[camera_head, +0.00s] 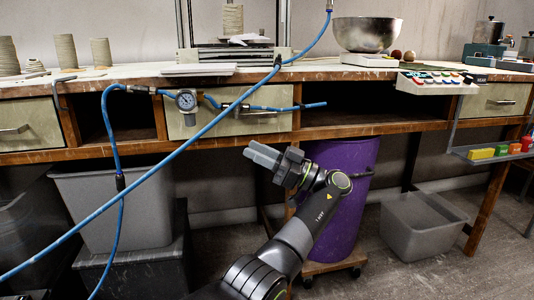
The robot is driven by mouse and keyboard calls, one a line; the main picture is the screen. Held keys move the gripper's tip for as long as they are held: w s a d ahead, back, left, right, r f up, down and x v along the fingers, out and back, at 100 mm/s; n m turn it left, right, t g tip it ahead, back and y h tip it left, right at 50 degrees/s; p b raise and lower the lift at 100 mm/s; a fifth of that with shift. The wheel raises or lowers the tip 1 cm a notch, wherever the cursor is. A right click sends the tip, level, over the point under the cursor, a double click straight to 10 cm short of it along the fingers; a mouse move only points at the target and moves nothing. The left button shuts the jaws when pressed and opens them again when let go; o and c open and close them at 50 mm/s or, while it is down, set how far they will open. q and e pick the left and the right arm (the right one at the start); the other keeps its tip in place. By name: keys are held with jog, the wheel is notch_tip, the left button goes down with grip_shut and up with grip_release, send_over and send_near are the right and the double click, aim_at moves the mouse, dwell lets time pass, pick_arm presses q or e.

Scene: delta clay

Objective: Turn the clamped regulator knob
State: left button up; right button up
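The regulator shows as a round white-faced gauge (187,100) in a dark rim, in front of a pale drawer under the bench top. Blue hose joins it on both sides. I cannot make out its knob clearly. My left gripper (258,153) is below and to the right of the gauge, apart from it. Its grey fingers point up and left and lie close together, with nothing seen between them. My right gripper is not in view.
A blue hose (165,180) crosses diagonally in front of the bench. Another blue hose (118,155) hangs left of the gauge. A purple bin (338,205) stands behind my arm. A grey tub (425,225) stands on the floor at right.

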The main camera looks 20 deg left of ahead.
pick_arm(q)
jog(key=shift+v, duration=1.15)
